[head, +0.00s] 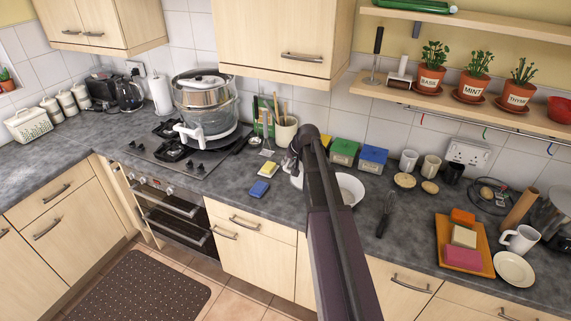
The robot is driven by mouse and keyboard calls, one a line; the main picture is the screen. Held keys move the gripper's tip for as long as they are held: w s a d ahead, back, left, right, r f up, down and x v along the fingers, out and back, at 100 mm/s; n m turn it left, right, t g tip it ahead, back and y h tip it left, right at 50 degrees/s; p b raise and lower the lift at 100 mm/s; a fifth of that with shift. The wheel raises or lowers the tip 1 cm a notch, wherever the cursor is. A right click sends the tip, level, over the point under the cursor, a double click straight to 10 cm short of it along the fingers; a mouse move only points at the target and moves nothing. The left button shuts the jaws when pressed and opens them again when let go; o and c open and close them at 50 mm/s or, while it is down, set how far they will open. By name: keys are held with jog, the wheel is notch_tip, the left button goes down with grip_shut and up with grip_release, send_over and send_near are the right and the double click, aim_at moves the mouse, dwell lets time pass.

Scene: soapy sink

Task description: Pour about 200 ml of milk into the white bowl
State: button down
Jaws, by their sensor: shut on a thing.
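The white bowl (351,188) stands on the grey worktop just right of my arm, which hides its left part. My gripper (294,163) is at the far end of my dark arm, over the worktop left of the bowl. It is small and partly hidden by my arm. It is shut on a white container (296,180), of which only a narrow part shows at the left of the arm. I cannot tell how far the container is tilted, whether milk flows from it, or what is in the bowl.
A blue sponge (260,188) lies left of my gripper. Green and blue boxes (373,158) stand behind the bowl. A large steamer pot (207,103) stands on the hob.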

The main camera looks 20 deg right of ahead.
aim_at(289, 171)
jog(key=shift+s+d+f+t+y+b, duration=0.2)
jog(key=shift+f+y+b, duration=0.35)
jog(key=shift+f+b, duration=0.65)
jog(key=shift+w+d+f+t+y+b, duration=0.1)
jog(key=shift+f+t+y+b, duration=0.2)
jog(key=shift+f+y+b, duration=0.8)
jog(key=shift+r+h, duration=0.4)
jog(key=shift+h, duration=0.15)
jog(key=shift+s+d+f+m+y+b, duration=0.1)
jog(key=shift+m+y+b, duration=0.25)
jog(key=shift+b, duration=0.35)
jog(key=shift+s+d+r+m+t+y+b, duration=0.2)
jog(key=shift+d+r+t+y+b, duration=0.25)
jog(key=shift+y, duration=0.2)
jog(key=shift+s+d+r+m+t+y+b, duration=0.15)
jog(key=shift+d+r+t+y+b, duration=0.2)
jog(key=shift+d+y, duration=0.25)
dwell(3.2)
